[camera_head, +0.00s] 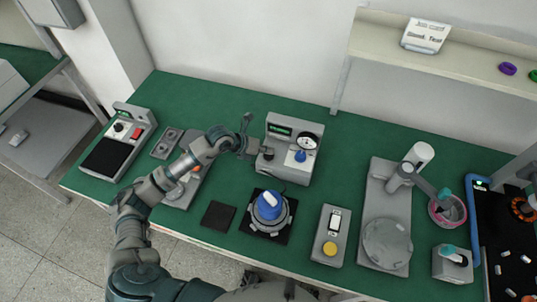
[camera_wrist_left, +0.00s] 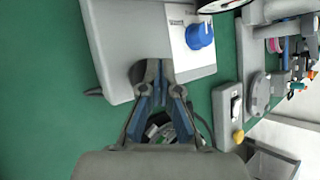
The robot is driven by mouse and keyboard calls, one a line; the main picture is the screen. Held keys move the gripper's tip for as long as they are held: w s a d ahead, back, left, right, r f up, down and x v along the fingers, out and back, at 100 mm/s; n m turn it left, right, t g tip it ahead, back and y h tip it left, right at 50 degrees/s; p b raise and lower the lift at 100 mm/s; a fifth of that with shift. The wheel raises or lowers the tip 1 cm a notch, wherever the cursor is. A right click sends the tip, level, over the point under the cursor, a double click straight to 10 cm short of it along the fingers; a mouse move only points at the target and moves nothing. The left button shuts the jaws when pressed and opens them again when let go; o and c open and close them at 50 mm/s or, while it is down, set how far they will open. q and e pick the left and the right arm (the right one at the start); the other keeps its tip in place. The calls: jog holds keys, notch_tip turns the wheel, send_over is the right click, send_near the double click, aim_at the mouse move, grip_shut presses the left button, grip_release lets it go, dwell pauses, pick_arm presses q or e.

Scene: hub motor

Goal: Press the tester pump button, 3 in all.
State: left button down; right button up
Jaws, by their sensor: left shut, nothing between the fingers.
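The tester (camera_head: 290,148) is a grey box with a small green display, a round gauge (camera_head: 307,141) and a blue knob (camera_head: 300,156). A dark round part at its front left, which looks like the pump button (camera_head: 268,154), shows beside my left gripper (camera_head: 254,149). In the left wrist view my left gripper (camera_wrist_left: 160,72) is shut and empty, its fingertips over the lower edge of the tester (camera_wrist_left: 125,45). The blue knob (camera_wrist_left: 199,35) is to their right. My right gripper is not in view.
A hub motor (camera_head: 269,208) with a blue top stands in front of the tester. Nearby are a dark pad (camera_head: 218,215), a switch box with a yellow button (camera_head: 330,248) and a grey press-like stand (camera_head: 386,240). Green mat (camera_head: 345,150) is bare right of the tester.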

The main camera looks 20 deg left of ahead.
aim_at(267, 155)
pick_arm(q)
jog(key=shift+f+b, duration=0.55)
jog(key=shift+f, duration=0.5)
dwell(0.7)
jog(key=shift+r, duration=0.1)
jog(key=shift+r+p, duration=1.05)
jog(key=shift+r, duration=0.35)
jog(key=shift+r, duration=0.1)
notch_tip(267, 155, up, 5)
jog(key=p, duration=0.3)
jog(key=shift+p, duration=0.35)
